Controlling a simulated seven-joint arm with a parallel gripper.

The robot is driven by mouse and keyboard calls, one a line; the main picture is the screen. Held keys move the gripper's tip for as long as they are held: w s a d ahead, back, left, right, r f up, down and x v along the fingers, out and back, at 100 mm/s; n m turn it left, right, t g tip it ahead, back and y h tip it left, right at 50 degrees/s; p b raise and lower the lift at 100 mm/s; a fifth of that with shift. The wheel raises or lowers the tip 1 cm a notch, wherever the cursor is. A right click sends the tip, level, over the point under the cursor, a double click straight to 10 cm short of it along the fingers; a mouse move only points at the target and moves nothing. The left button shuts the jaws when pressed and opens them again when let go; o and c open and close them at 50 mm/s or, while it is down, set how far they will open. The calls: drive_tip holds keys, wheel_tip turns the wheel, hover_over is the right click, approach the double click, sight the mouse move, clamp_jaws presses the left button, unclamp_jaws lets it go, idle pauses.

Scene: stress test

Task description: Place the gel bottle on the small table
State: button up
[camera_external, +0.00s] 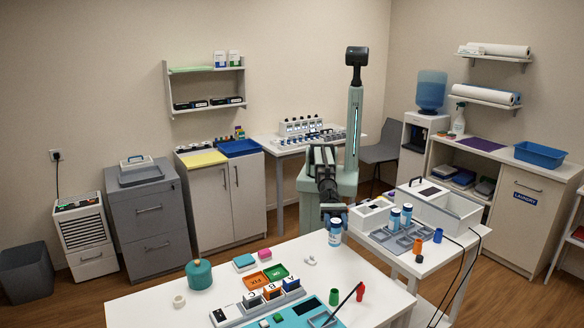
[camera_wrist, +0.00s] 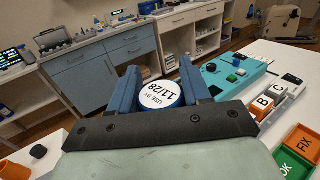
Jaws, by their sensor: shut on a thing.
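My gripper (camera_external: 334,213) points down near the far right corner of the front white table. It is shut on a small white-and-blue bottle (camera_external: 335,238), which looks like the gel bottle. In the wrist view the bottle's round cap (camera_wrist: 160,95), marked "USE BY 11/28", sits between the two blue fingers of my gripper (camera_wrist: 160,86). The bottle looks upright; I cannot tell whether it is clear of the table below. The small table (camera_external: 461,246) stands to the right of my gripper and carries two similar bottles (camera_external: 407,213), grey trays and a white box.
The front table (camera_external: 150,305) holds a teal jar (camera_external: 199,274), coloured blocks and a teal rack (camera_external: 290,318). On the small table, an orange cup (camera_external: 417,246) and a blue cup (camera_external: 438,235) stand beside the trays (camera_external: 399,243). Dark cables hang over its right edge.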

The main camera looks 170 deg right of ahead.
drive_tip(key=s+a+f+n+g+y, duration=0.2)
drive_tip(key=a+n+g+y, duration=0.25)
drive_tip(key=a, duration=0.35)
drive_tip(key=s+a+f+n+g+y, duration=0.35)
drive_tip(key=a+y, duration=0.25)
drive_tip(key=a, duration=0.3)
drive_tip(key=s+a+r+n+g+y, duration=0.1)
drive_tip(key=s+r+n+g, duration=0.2)
drive_tip(key=s+n+g, duration=0.4)
drive_tip(key=s+r+n+g+y, duration=0.1)
drive_tip(key=s+r+n+g, duration=0.35)
drive_tip(key=s+g, duration=0.35)
wheel_tip(320, 180, down, 8)
drive_tip(key=g, duration=0.1)
drive_tip(key=shift+w+r, duration=0.25)
drive_tip(key=shift+w, duration=0.2)
drive_tip(key=shift+a+f, duration=0.1)
drive_tip(key=shift+f, duration=0.15)
drive_tip(key=o, duration=1.3)
